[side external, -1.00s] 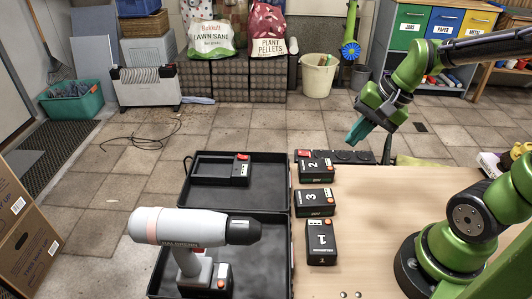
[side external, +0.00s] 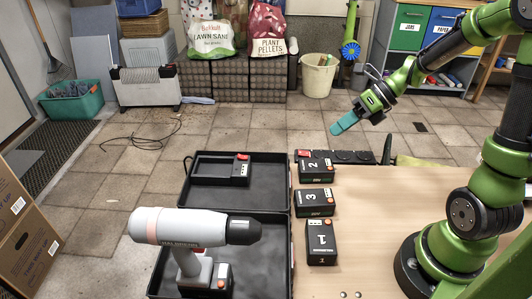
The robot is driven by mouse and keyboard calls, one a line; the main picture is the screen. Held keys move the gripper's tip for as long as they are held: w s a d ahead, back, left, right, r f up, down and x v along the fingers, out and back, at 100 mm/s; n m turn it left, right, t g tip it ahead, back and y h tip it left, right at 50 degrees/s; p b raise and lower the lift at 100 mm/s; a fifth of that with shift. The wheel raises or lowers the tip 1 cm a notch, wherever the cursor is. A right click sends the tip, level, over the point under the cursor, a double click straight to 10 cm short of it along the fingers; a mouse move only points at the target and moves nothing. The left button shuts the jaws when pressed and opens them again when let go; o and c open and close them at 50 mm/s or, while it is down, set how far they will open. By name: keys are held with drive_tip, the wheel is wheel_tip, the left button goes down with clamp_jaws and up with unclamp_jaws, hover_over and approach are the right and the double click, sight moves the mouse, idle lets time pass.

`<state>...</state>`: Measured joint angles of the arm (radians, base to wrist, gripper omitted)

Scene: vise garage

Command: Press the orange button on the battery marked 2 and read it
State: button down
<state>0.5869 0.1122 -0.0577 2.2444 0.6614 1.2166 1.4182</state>
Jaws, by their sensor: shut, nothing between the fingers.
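The battery marked 2 (side external: 315,170) is a black block on the far left part of the wooden table. Its orange button (side external: 328,162) shows on its top right. The battery marked 3 (side external: 314,201) and the battery marked 1 (side external: 321,242) stand in front of it in a row, each with an orange button. My gripper (side external: 338,127) is shut and empty, with teal fingers. It is in the air, above and a little right of battery 2 in the picture, not touching it.
An open black case (side external: 272,203) left of the batteries holds a charger (side external: 221,170) and a grey drill (side external: 190,228). A dark strip with a red switch (side external: 303,154) lies behind battery 2. The table (side external: 375,215) right of the batteries is clear.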

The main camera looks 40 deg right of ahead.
drive_tip(key=shift+f, duration=0.1)
hover_over(333, 169)
drive_tip(key=shift+d+f, duration=0.1)
drive_tip(key=shift+f, duration=4.2)
drive_tip(key=shift+f, duration=0.1)
drive_tip(key=shift+f, duration=0.35)
drive_tip(key=shift+f, duration=0.45)
drive_tip(key=shift+r, duration=0.9)
